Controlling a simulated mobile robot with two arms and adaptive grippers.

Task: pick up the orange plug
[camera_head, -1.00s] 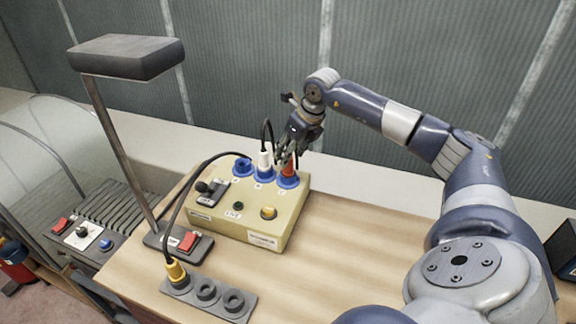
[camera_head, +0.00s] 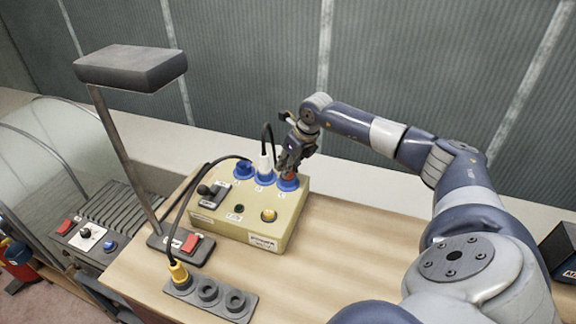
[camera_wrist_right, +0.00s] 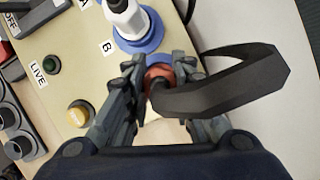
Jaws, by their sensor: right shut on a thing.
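Whether the plug is fully seated in the socket is hidden. My left gripper is not in view.
A white plug (camera_head: 265,162) with a black cable stands in the socket just left. Another blue socket (camera_head: 243,169) is further left. A lamp (camera_head: 131,68) rises at the left. The table's right part is clear.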

